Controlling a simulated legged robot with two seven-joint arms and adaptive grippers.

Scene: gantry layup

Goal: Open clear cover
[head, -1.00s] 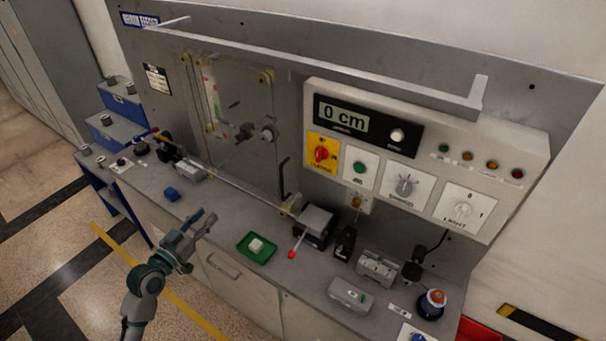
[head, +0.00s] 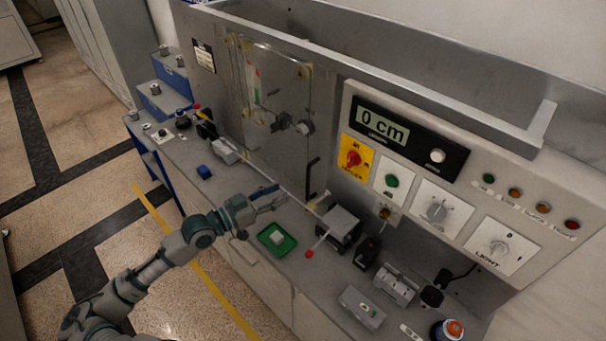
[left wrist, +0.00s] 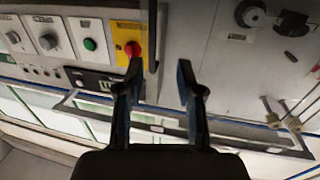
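The clear cover (head: 284,72) is a flat see-through panel with yellowish corner pieces, standing against the grey machine face. It looks shut. A black upright handle (head: 313,178) is at its lower right edge. My left gripper (head: 283,196) is in front of the panel, left of and a little below the handle in the head view. In the left wrist view my left gripper (left wrist: 160,70) is open and empty, its two fingers apart. The handle (left wrist: 152,38) shows there beyond the fingertips, and the cover (left wrist: 228,70) lies to the right. My right gripper is not in view.
A green tray (head: 289,247) with a white block sits on the bench below my left gripper. The control panel (head: 470,185) juts out right of the cover.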

